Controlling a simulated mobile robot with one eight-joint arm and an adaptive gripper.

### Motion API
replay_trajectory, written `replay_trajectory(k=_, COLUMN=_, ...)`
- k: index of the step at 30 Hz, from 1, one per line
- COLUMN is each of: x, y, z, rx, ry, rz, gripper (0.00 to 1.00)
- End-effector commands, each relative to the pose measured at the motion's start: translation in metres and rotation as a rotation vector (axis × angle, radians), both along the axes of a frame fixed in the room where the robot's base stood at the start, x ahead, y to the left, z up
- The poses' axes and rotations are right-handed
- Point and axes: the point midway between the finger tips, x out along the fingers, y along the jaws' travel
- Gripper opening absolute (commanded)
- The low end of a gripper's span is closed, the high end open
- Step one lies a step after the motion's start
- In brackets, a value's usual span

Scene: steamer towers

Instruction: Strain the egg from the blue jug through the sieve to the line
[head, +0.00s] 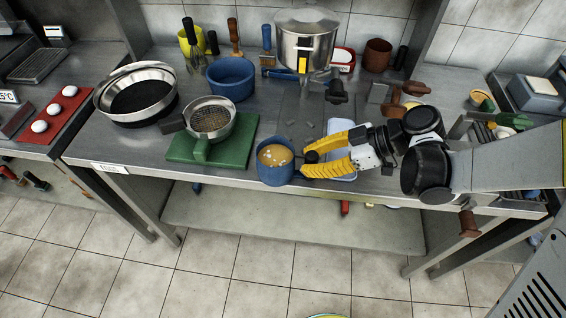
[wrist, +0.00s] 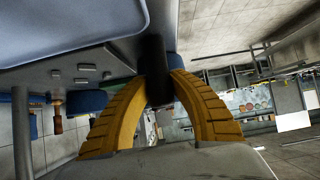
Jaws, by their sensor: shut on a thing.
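The blue jug (head: 273,174) is near the front edge of the bench, roughly upright, with yellow-orange egg (head: 274,155) showing inside. My gripper (head: 308,163) has yellow fingers shut on the jug's dark handle at its right side. In the wrist view the dark handle (wrist: 156,72) stands between the two fingers. The round metal sieve (head: 211,117) is left of and behind the jug, above a green base (head: 240,150). A green upright part shows below its front rim. What is under the mesh is hidden, and I cannot make out the line.
A wide steel pan (head: 165,84) stands left of the sieve, and a blue bowl (head: 231,78) stands behind it. A steel pot (head: 306,45) is at the back. A pale tray (head: 341,140) lies partly behind my gripper. Eggs (head: 54,109) sit on a red strip at far left.

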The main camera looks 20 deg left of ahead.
Motion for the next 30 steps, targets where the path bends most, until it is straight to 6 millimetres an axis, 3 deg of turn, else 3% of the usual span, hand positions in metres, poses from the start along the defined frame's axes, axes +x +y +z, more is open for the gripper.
replay_trajectory(k=30, x=0.000, y=0.000, z=0.028, rx=0.001, ry=0.000, rz=0.000, gripper=0.00)
